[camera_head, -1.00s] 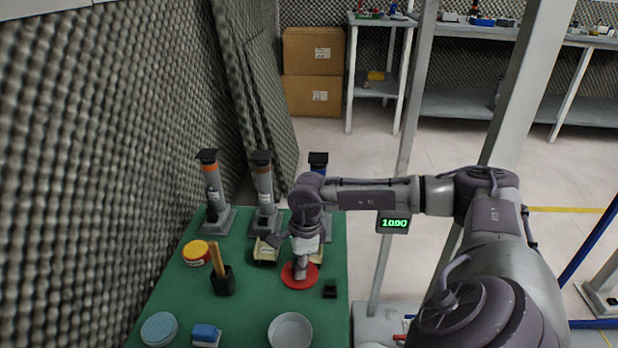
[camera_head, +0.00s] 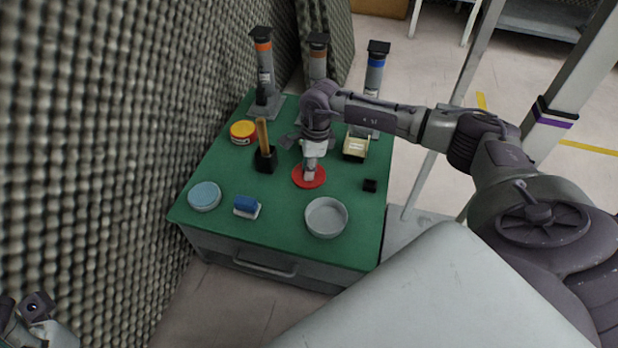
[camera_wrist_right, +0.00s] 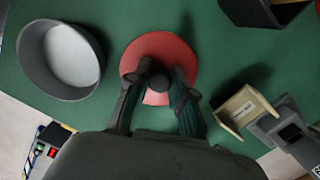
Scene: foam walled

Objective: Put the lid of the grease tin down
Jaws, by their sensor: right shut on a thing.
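The lid is a flat red disc (camera_head: 312,179) with a dark knob at its centre. It shows level over the green top, below my right gripper (camera_head: 310,170). In the right wrist view the two fingers (camera_wrist_right: 160,84) are closed on the knob, and the red disc (camera_wrist_right: 184,57) spreads around them. I cannot tell whether the lid touches the green top or hangs just above it. An open grey round tin (camera_head: 326,232) stands to the lower right of the lid, apart from it; it also shows in the right wrist view (camera_wrist_right: 70,60). My left gripper's fingers are not seen.
Tall stands line the back.

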